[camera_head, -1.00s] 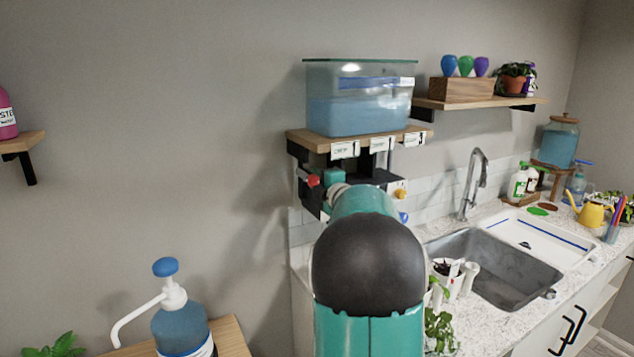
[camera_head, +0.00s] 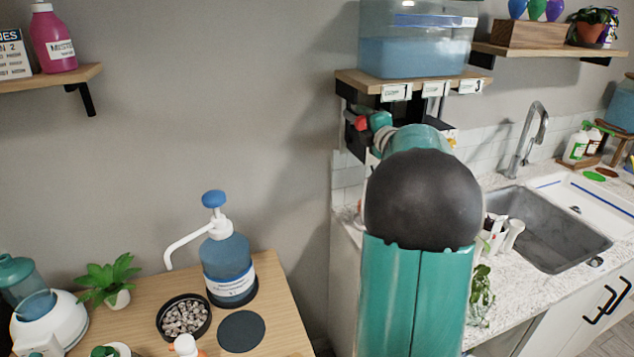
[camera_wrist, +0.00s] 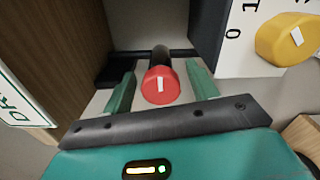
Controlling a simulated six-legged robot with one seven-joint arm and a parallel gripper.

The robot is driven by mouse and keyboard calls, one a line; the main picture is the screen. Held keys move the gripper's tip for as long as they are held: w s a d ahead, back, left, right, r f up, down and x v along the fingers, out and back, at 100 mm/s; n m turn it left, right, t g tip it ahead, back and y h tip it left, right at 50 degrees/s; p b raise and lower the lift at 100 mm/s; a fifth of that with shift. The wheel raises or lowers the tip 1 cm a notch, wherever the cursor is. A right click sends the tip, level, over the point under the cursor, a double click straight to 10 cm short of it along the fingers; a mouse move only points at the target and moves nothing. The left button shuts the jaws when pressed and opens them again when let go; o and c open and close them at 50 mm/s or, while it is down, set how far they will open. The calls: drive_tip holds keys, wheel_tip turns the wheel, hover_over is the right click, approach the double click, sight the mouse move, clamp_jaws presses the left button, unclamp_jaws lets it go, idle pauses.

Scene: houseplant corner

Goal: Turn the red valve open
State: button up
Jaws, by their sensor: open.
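The red valve (camera_wrist: 161,86) is a round red knob with a white mark on its face, on a dark stem. In the wrist view it sits between the two teal fingers of my gripper (camera_wrist: 161,92), with a gap on each side. My gripper is open around it and does not visibly touch it. In the head view a small red part of the valve (camera_head: 361,123) shows under the shelf at the left, next to my teal wrist. My arm hides most of the gripper there.
A yellow dial (camera_wrist: 290,40) on a white plate is right of the valve. A blue water tank (camera_head: 415,45) stands on the wooden shelf (camera_head: 360,82) above. A sink (camera_head: 550,235) lies to the right. A pump bottle (camera_head: 228,265) stands on the table at left.

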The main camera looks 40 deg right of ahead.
drive_tip(key=n, duration=0.7)
drive_tip(key=shift+r+n, duration=0.1)
drive_tip(key=shift+n, duration=0.2)
drive_tip(key=n, duration=0.4)
drive_tip(key=shift+a, duration=0.1)
drive_tip(key=n, duration=0.4)
drive_tip(key=v, duration=1.3)
drive_tip(key=a+f+m+g, duration=0.2)
drive_tip(key=a+m+g, duration=0.1)
drive_tip(key=a+m, duration=0.8)
drive_tip(key=s+a+f+m+g, duration=0.1)
drive_tip(key=a+f+m+g, duration=0.1)
drive_tip(key=a+m, duration=1)
drive_tip(key=shift+a+g, duration=0.8)
drive_tip(key=shift+a, duration=0.15)
drive_tip(key=shift+s+f, duration=0.1)
drive_tip(key=shift+f, duration=0.1)
